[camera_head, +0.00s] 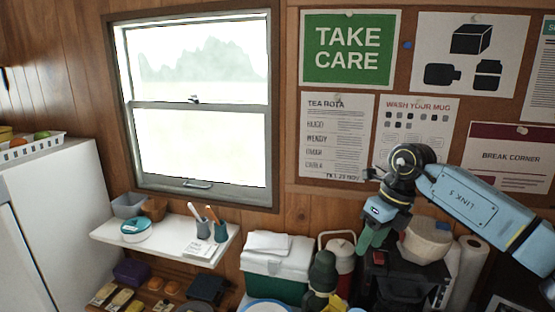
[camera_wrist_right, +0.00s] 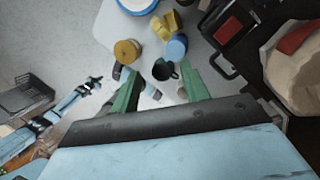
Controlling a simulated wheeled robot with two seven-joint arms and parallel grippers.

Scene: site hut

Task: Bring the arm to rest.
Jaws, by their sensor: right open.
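My right arm comes in from the right in the head view, with its gripper (camera_head: 375,238) pointing down in front of the wall, above the items at the bottom. In the right wrist view the two green fingers of this gripper (camera_wrist_right: 158,92) stand wide apart with nothing held between them. A dark mug (camera_wrist_right: 164,70) shows beyond the gap, apart from the fingers. Light blue arm parts of mine (camera_wrist_right: 62,110) show at the left of the wrist view; whether my left gripper is open or shut there is unclear. The head view shows no left arm.
A green and white cooler (camera_head: 275,268), a red and white jug (camera_head: 338,250) and a paper roll (camera_head: 467,270) stand below and beside the gripper. A shelf (camera_head: 112,240) with cups is left, under the window (camera_head: 195,148). The air before the window is free.

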